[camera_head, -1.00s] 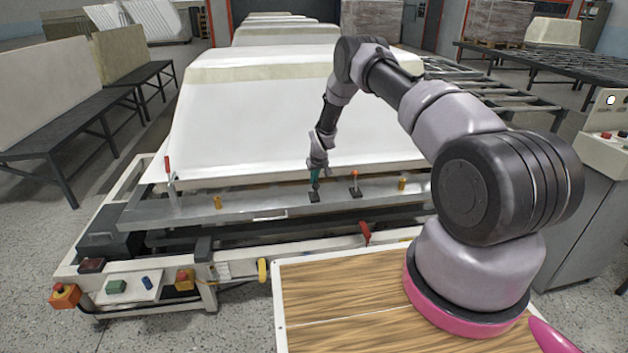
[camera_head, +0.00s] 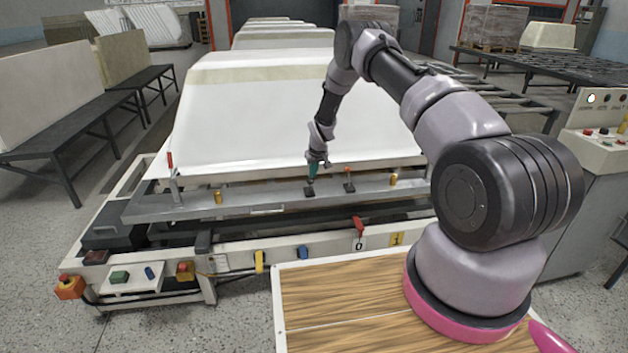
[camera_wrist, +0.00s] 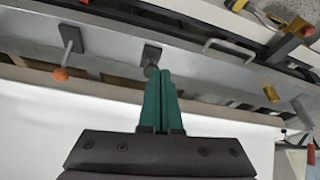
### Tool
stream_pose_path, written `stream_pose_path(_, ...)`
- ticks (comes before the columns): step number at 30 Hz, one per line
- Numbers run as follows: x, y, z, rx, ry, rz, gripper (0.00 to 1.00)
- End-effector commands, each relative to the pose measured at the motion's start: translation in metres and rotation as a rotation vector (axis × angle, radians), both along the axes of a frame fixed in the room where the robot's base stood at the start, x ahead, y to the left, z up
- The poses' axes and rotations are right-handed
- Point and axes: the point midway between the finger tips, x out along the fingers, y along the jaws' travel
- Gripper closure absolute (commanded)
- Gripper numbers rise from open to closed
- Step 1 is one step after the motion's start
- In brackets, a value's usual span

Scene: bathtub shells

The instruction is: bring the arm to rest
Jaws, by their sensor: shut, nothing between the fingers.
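My gripper (camera_head: 312,176) is at the end of my arm, which reaches forward over the front rail of the machine. In the wrist view its green fingers (camera_wrist: 161,88) are together, with nothing visible between them. The fingertips are near a small dark plate with a knob (camera_wrist: 151,58) on the metal rail (camera_head: 262,201); I cannot tell whether they touch it. In the head view the gripper is small, in front of the lower edge of the white bathtub shell (camera_head: 280,110).
An orange-tipped lever (camera_head: 348,180) stands just right of my gripper, and a red-handled clamp (camera_head: 172,178) at the rail's left end. Yellow pegs (camera_head: 218,197) sit on the rail. A control cabinet (camera_head: 585,175) stands at the right. Dark benches (camera_head: 80,125) stand left, with open floor between.

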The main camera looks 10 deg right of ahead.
Motion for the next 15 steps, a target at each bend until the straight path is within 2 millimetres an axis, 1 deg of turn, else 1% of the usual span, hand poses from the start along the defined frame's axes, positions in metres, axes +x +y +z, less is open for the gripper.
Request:
stream_pose_path(3,0.001,0.000,0.004,0.000,-0.002,0.001,1.00)
stream_pose_path(12,0.001,0.001,0.006,0.000,-0.004,0.001,1.00)
stream_pose_path(14,0.002,0.000,0.012,0.001,-0.007,-0.002,1.00)
stream_pose_path(15,0.003,-0.001,0.020,0.003,-0.009,-0.006,1.00)
